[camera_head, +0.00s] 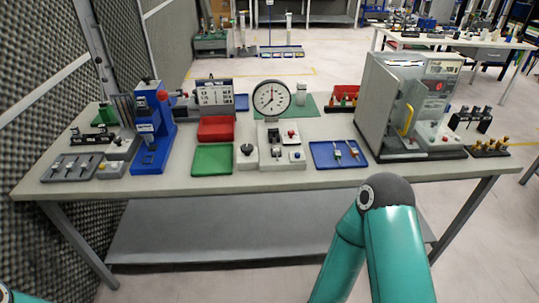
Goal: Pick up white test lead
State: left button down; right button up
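I cannot make out a white test lead for certain. A blue tray (321,157) at the front right of the workbench (215,181) holds a few slim items with coloured parts, too small to identify. Neither of my grippers is in view. My teal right arm rises at the lower right, in front of the bench edge. Only a small teal piece of my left arm shows in the bottom left corner.
A round dial gauge (271,98), a control box (281,151), a red tray (215,128), a green tray (212,160) and a blue press (151,130) stand on the bench. A large grey machine (388,105) stands at the right. The front edge strip is clear.

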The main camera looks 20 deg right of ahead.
aim_at(276, 152)
jog(key=z, duration=0.15)
jog(key=i, duration=0.9)
jog(key=u, duration=0.1)
